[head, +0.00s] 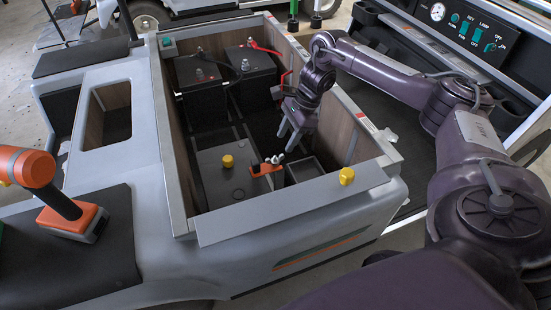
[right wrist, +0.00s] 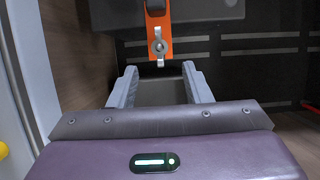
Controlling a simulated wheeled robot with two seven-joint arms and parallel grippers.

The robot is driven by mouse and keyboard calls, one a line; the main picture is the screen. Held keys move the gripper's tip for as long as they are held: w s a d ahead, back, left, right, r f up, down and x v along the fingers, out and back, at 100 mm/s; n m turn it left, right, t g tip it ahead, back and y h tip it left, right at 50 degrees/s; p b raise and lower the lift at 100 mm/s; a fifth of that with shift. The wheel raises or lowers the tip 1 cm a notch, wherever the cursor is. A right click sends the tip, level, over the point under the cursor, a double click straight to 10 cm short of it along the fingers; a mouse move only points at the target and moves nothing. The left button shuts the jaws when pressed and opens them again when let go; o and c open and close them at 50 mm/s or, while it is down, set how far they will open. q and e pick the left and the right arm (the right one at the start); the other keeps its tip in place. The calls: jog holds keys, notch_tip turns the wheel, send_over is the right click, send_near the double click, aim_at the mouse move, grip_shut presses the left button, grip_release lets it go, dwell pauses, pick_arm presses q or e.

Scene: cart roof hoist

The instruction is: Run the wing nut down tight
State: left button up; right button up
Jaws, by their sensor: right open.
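The wing nut (right wrist: 160,45) is a small silver part on an orange strap or bracket (right wrist: 155,20) in the right wrist view. In the head view the orange bracket (head: 265,169) lies inside the cart's battery bay, with the pale wing nut (head: 277,159) on it. My right gripper (head: 287,139) reaches down into the bay from the right, just beyond the nut. In the right wrist view my right gripper (right wrist: 160,75) has its two grey fingers spread apart with nothing between them. The nut sits just ahead of the fingertips. My left gripper is out of view.
Two black batteries (head: 198,72) with red and black cables stand at the back of the bay. A grey box with a yellow cap (head: 228,161) is left of the bracket. The bay's wood-lined walls (head: 338,117) and front rim (head: 295,207) surround the right gripper closely.

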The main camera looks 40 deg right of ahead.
aim_at(276, 158)
jog(key=b+x, duration=0.1)
jog(key=x, duration=0.6)
jog(key=shift+a+f, duration=0.1)
jog(key=shift+f, duration=0.05)
grip_shut()
